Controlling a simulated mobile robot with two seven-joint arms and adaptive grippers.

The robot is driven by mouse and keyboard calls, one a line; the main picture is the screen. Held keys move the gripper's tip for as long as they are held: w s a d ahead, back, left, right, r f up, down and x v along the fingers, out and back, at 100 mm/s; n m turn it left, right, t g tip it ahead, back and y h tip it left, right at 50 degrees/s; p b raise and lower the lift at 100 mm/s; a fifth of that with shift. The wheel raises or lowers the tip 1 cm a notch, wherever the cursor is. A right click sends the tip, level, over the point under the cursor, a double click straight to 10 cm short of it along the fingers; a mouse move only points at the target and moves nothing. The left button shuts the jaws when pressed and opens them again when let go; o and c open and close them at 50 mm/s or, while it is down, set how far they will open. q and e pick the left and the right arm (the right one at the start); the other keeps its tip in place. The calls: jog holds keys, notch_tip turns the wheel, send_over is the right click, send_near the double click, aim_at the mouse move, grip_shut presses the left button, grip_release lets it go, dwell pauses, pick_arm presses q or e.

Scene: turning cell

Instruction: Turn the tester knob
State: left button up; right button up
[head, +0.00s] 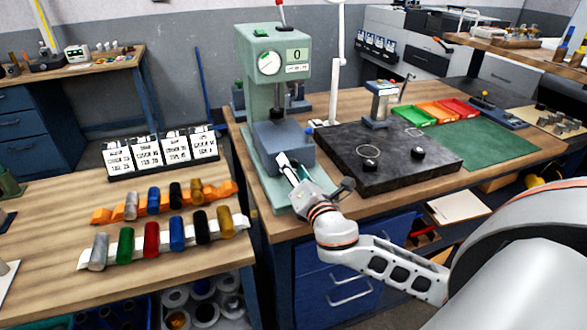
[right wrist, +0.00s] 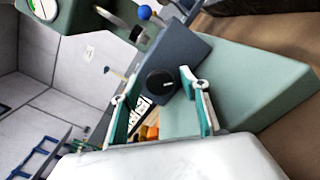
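The tester is a pale green machine (head: 270,60) with a round dial and a small display reading 0, standing at the left end of the middle bench. Its black round knob (right wrist: 162,83), with a light pointer mark, sits on the face of a blue-grey block (right wrist: 185,52) in the right wrist view. My right gripper (head: 285,165) is at the front of this block (head: 283,143). Its two fingers (right wrist: 155,86) are open, one on each side of the knob in the picture. I see no contact, and the depth gap is unclear. The head view hides the knob.
A blue ball handle (right wrist: 145,12) sticks out near the block. A dark stone plate (head: 385,155) lies right of the tester. On the left table, coloured cylinders (head: 152,236) rest on racks in front of a card stand (head: 160,152).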

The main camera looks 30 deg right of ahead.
jog(key=c, duration=0.9)
jog(key=shift+o, duration=0.2)
jog(key=shift+m+p, duration=0.45)
jog(key=shift+m, duration=1.25)
jog(key=o, duration=1.1)
jog(key=shift+f, duration=0.1)
